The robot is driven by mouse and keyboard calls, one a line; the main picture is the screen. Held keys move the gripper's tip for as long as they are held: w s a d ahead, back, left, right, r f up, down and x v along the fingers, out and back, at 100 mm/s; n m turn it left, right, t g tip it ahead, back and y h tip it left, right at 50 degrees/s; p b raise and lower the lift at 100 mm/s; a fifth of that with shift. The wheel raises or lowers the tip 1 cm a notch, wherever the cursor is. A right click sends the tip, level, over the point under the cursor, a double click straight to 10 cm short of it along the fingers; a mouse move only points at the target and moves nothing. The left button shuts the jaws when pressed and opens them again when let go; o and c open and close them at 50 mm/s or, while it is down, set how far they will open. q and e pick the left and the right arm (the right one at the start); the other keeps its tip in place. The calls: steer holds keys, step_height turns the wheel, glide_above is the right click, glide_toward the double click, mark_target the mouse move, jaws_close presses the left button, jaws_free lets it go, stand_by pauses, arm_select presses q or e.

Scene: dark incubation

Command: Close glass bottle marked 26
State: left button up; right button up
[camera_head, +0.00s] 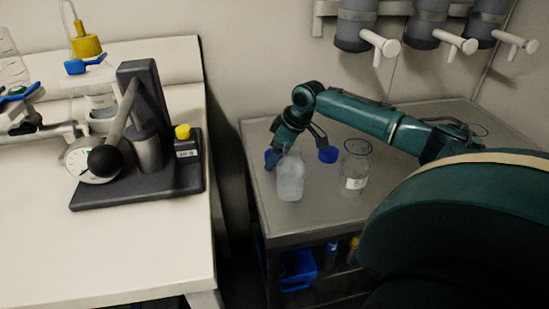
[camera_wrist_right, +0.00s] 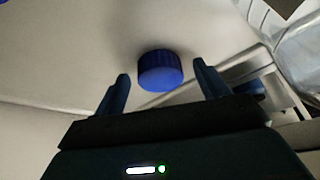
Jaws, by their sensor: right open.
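A clear glass bottle (camera_head: 355,165) with a small white label stands open on the grey bench (camera_head: 325,205); its number is too small to read. A second bottle (camera_head: 290,180), hazy, stands left of it with no readable mark. A blue ribbed cap (camera_wrist_right: 160,72) lies between and just beyond the open fingers of my right gripper (camera_wrist_right: 162,78), with no grip visible. My right gripper (camera_head: 278,152) also shows in the head view, low behind the hazy bottle, beside a partly hidden blue cap (camera_head: 270,158). Another blue cap (camera_head: 327,155) sits between the bottles. My left gripper does not show.
A gap separates the benches. Handled dispensers (camera_head: 360,22) hang on the back wall. Bare bench top lies in front of the bottles.

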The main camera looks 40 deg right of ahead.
steer(key=c, duration=1)
step_height(320, 180, up, 10)
steer(key=shift+r+p, duration=0.1)
steer(key=shift+p, duration=0.85)
steer(key=shift+c, duration=0.2)
